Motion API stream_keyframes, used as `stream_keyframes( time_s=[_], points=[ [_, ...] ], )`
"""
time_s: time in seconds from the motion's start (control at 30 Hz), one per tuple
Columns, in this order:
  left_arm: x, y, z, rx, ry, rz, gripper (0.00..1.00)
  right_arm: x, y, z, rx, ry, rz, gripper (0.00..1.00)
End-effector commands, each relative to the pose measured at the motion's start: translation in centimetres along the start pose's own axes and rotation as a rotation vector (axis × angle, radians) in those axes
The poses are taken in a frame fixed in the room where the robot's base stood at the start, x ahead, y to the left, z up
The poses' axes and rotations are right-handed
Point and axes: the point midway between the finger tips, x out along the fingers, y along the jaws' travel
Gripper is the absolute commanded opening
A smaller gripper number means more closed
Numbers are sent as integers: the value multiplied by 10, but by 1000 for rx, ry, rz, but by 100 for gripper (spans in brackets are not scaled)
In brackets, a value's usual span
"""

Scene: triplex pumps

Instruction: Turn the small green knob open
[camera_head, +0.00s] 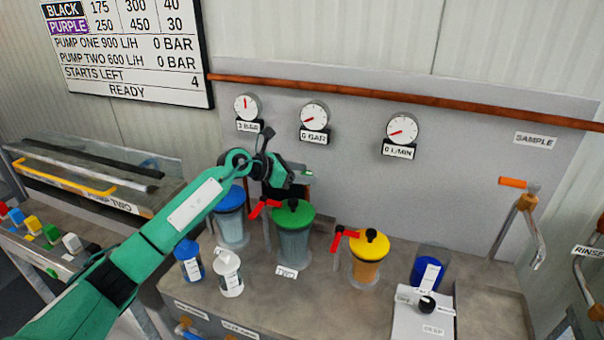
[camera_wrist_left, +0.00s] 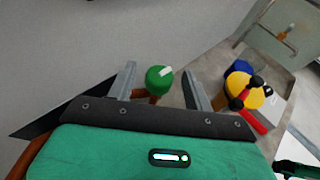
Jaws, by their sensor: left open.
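The small green knob (camera_wrist_left: 157,84), round with a white mark across its top, shows in the left wrist view on a brownish stem. It lies between the two grey fingers of my left gripper (camera_wrist_left: 158,68), with a visible gap on each side. The fingers are open and hold nothing. In the head view my left gripper (camera_head: 302,173) is near the back panel, above and behind the green-lidded canister (camera_head: 294,218). I cannot make out the small knob there; the gripper seems to hide it.
Canisters with a blue lid (camera_head: 230,199) and a yellow lid (camera_head: 370,245) flank the green-lidded one. Red handles (camera_head: 262,207) stick out beside the lids. Small blue (camera_head: 187,260) and white (camera_head: 228,273) bottles stand in front. Gauges (camera_head: 315,117) hang on the panel behind.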

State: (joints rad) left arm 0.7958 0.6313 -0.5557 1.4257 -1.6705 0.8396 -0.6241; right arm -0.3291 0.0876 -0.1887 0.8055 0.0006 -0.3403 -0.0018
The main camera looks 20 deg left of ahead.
Motion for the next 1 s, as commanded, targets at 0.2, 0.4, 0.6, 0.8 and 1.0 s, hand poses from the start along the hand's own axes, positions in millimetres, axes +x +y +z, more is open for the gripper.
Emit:
stream_keyframes(
  time_s=[0.2, 0.4, 0.6, 0.8, 1.0],
  points=[
    [-24, 1, -2, 3, 1, 2, 52, 6, 0, -1, 0, -6, 0, 36],
    [-65, 1, -3, 3, 2, 4, 52, 10, -1, -16, 2, 10, 0, 36],
    [-104, 1, -3, 2, 2, 3, 52, 11, 0, -31, 4, 23, 0, 36],
    [-129, 1, -2, 0, 0, 2, 52, 11, 3, -36, 3, 28, 3, 36],
    [-137, 0, -1, 0, 0, 1, 52, 9, 4, -30, 3, 17, 5, 36]
  ],
)
